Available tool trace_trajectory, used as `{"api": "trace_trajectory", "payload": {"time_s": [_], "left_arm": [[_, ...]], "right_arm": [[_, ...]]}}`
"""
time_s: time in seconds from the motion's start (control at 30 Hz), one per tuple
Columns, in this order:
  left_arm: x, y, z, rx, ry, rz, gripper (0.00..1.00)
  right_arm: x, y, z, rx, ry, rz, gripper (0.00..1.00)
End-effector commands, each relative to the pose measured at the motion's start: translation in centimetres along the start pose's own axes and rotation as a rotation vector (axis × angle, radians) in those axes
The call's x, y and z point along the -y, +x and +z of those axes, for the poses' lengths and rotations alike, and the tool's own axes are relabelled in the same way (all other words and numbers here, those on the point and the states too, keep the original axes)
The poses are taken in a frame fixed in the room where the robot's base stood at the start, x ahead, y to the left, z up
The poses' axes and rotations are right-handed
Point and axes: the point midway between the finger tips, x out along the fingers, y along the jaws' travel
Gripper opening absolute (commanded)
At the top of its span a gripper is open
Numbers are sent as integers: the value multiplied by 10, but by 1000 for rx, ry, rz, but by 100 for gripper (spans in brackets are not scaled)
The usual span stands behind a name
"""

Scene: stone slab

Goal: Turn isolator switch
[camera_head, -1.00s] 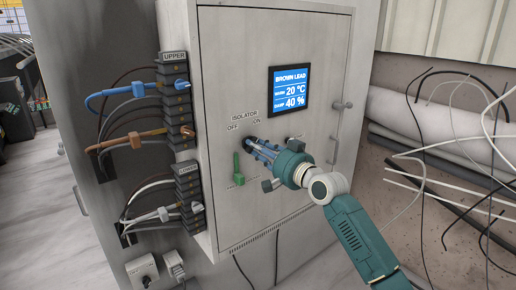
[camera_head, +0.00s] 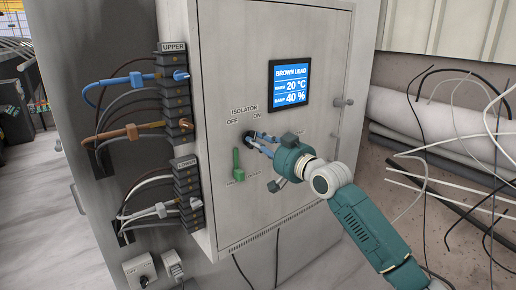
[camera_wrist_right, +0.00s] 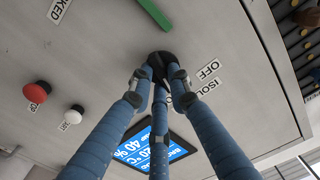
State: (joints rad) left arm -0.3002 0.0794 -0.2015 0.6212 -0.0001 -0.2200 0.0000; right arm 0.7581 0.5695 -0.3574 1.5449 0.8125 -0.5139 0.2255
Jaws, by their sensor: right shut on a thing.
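The isolator switch (camera_wrist_right: 163,62) is a dark round knob on the grey cabinet door, under the ISOLATOR label with OFF and ON marks. My right gripper (camera_head: 252,137) has its blue fingers at the knob. In the right wrist view, the three fingertips (camera_wrist_right: 160,75) are shut around the knob. They hide much of it, so I cannot tell which mark it points to. My left gripper is not in view.
A green lever (camera_head: 237,165) stands on the door just below the switch. A lit display (camera_head: 290,85) reads BROWN LEAD. Terminal blocks with leads (camera_head: 176,95) line the cabinet's left side. Loose cables (camera_head: 450,150) hang at the right. Red (camera_wrist_right: 37,92) and white (camera_wrist_right: 75,114) buttons are near my fingers.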

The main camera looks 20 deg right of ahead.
Motion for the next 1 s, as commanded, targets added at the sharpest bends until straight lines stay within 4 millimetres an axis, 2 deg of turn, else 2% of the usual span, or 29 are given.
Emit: {"api": "trace_trajectory", "payload": {"time_s": [0.1, 0.37, 0.7, 1.0], "left_arm": [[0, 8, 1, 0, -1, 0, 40], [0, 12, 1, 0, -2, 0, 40], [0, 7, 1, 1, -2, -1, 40], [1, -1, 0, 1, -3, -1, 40]], "right_arm": [[-1, 0, 1, 0, -114, 1, 0], [0, 0, -2, 0, -361, 1, 0], [2, 0, -4, 1, -671, 1, 0], [3, 0, -4, 1, -868, 0, 0]]}}
